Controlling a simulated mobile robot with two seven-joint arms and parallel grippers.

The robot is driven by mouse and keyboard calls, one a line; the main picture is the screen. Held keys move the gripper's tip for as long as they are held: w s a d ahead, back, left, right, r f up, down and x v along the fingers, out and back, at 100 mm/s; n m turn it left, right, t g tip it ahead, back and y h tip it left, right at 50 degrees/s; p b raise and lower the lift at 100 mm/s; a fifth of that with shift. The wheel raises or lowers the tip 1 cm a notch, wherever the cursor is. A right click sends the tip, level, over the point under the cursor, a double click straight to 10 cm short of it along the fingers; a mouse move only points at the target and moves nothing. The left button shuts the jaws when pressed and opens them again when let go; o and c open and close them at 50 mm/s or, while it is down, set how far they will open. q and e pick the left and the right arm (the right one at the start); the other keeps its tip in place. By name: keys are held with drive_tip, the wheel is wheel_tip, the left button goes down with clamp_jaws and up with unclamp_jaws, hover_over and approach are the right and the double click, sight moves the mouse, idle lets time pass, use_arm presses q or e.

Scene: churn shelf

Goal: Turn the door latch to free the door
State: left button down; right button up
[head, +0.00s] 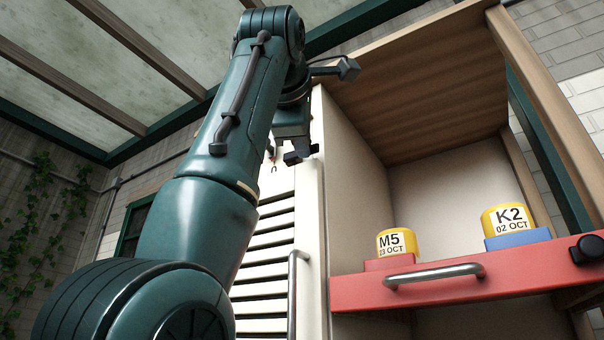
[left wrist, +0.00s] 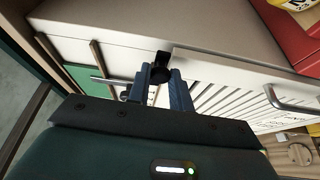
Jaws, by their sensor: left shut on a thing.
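The door latch (left wrist: 160,72) is a small black piece with a round hub, at the door's top edge in the left wrist view. My left gripper (left wrist: 160,88) is shut on it, one finger on either side. In the head view my left gripper (head: 296,152) is at the top of the door, and I cannot make out the latch clearly there. The white louvred door (head: 308,230) looks shut against the cabinet and carries a metal bar handle (head: 293,290). The door also shows in the left wrist view (left wrist: 215,72). My right gripper is in neither view.
Right of the door, the open wooden cabinet (head: 420,95) holds a red shelf (head: 350,292) with a metal handle (head: 435,274). Yellow-topped containers marked M5 (head: 396,241) and K2 (head: 508,218) stand on it. A black round part (head: 587,248) sits at the shelf's right end.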

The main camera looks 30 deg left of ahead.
use_arm(q)
drive_tip(key=shift+r+n, duration=0.25)
drive_tip(key=shift+n, duration=0.15)
idle(0.4)
drive_tip(key=c, duration=1.3)
unclamp_jaws()
drive_tip(key=shift+s+a, duration=0.1)
drive_tip(key=b+v, duration=0.1)
drive_tip(key=v, duration=1.2)
drive_tip(key=shift+r+b, duration=0.15)
drive_tip(key=shift+b, duration=0.2)
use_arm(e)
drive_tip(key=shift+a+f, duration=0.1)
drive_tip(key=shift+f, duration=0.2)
